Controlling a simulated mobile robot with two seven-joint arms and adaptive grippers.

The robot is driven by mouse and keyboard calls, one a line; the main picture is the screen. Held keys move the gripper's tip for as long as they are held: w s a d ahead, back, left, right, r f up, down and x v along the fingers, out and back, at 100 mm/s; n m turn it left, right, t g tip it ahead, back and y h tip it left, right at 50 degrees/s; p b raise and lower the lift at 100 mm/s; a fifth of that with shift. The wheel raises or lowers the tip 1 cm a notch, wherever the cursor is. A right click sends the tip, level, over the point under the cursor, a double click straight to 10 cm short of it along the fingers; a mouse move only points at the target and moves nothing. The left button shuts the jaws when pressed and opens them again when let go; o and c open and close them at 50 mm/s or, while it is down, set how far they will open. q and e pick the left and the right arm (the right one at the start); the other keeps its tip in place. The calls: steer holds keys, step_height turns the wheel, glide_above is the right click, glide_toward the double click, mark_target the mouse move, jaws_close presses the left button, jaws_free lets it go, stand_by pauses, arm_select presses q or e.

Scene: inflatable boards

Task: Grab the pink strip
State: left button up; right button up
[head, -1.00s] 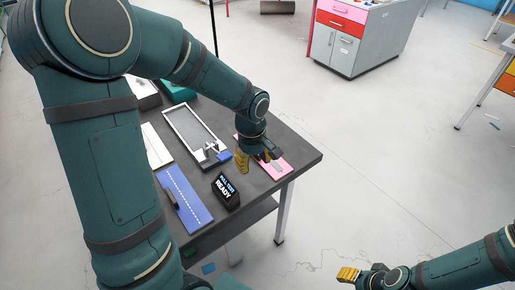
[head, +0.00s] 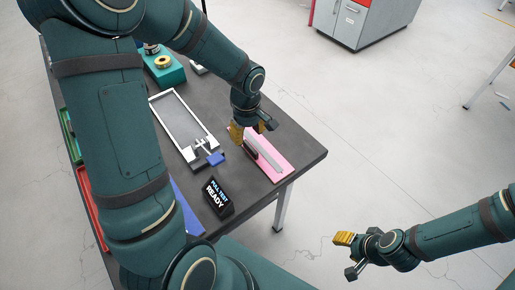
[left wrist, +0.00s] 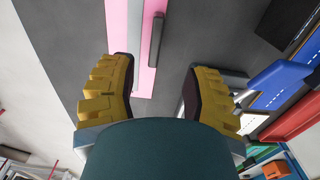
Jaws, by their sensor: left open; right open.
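The pink strip (head: 281,167) lies flat near the right end of the dark table, with a grey band and a dark bar along it. My left gripper (head: 252,131) is open above its far end. In the left wrist view the pink strip (left wrist: 116,25) runs up from between the open yellow-padded fingers, nearer the left finger; no contact shows. My right gripper (head: 346,256) is open and empty, out over the floor to the right of the table.
A black display block (head: 219,197) reading "PULL TEST READY" and a blue board (head: 187,213) lie left of the pink strip. A white-framed tray (head: 166,113) with a blue part (head: 215,159) is behind them. A teal box (head: 170,75) stands farther back. The table (head: 308,155) ends just right of the strip.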

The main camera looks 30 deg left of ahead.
mark_target(250, 146)
arm_select(q)
steer(key=f, duration=0.2)
steer(key=f+b, duration=0.1)
steer(key=f, duration=0.5)
steer(key=shift+w+d+b, duration=0.15)
steer(key=shift+w+b, duration=0.15)
steer(key=shift+b, duration=0.1)
steer(key=shift+c, duration=0.4)
steer(key=shift+r, duration=0.1)
jaws_close()
